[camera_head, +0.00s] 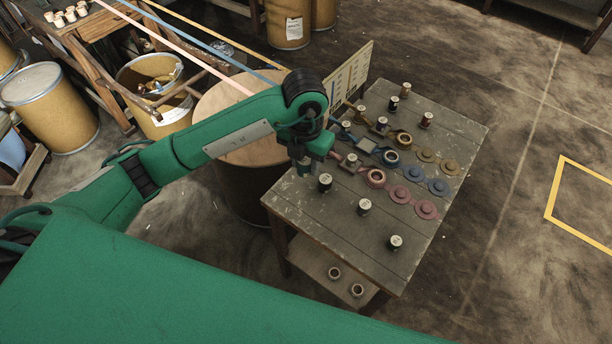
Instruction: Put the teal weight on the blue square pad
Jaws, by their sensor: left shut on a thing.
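My left gripper (303,163) points down over the near left part of the wooden table (300,203). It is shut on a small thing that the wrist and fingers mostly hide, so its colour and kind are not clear. A blue square pad (366,145) with a greyish middle lies in the blue row, to the right of the gripper and apart from it. I cannot make out a teal weight elsewhere on the table. My right gripper is not in view.
Dark, light-topped cylinders stand around the table, including one (325,182) close to the gripper and another (364,206). Rows of red, blue and yellow discs (426,209) lie at the right. An upright board (350,78) stands at the back left edge.

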